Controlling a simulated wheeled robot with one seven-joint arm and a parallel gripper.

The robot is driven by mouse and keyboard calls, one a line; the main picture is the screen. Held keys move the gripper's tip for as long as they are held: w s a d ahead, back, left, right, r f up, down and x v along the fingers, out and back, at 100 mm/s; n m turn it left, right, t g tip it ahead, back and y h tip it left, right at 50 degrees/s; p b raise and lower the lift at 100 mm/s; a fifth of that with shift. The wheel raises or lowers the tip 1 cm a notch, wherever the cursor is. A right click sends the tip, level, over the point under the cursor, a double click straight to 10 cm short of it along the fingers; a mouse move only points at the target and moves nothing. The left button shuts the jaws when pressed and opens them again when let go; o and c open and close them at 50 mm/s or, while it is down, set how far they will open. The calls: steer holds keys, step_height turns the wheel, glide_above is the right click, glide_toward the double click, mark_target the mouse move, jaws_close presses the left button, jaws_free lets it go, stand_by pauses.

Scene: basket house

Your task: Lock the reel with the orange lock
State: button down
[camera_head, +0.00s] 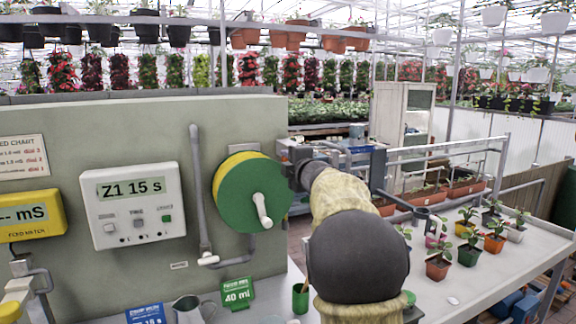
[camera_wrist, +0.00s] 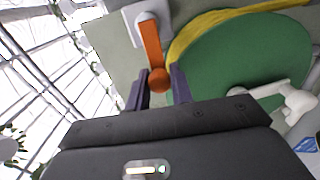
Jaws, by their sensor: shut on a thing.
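The reel (camera_head: 236,203) is a green disc with a yellow band behind it and a white crank handle (camera_head: 263,211), mounted on the grey-green panel. In the wrist view the reel (camera_wrist: 240,62) fills the upper right. The orange lock (camera_wrist: 151,45) is a lever with a round knob, set on a pale plate (camera_wrist: 132,25) at the reel's edge. My gripper (camera_wrist: 160,76) is shut on the orange lock near its knob end, one dark finger on each side. In the head view my gripper is at the reel's upper right edge, and the lock cannot be made out there.
A white timer box (camera_head: 133,205) reading "Z1 15 s" and a yellow meter (camera_head: 33,216) are on the panel left of the reel. A grey pipe (camera_head: 198,180) runs between the timer and reel. Potted plants stand on the white bench (camera_head: 485,275) at right.

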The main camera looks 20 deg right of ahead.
steer(key=shift+f, duration=0.2)
steer(key=c, duration=1.2)
jaws_free()
steer(key=shift+c, duration=0.2)
steer(key=shift+r, duration=0.1)
steer(key=s+b, duration=0.3)
steer(key=s, duration=1.4)
steer(key=shift+s+d, duration=0.2)
steer(key=shift+d, duration=0.15)
steer(key=shift+w, duration=0.1)
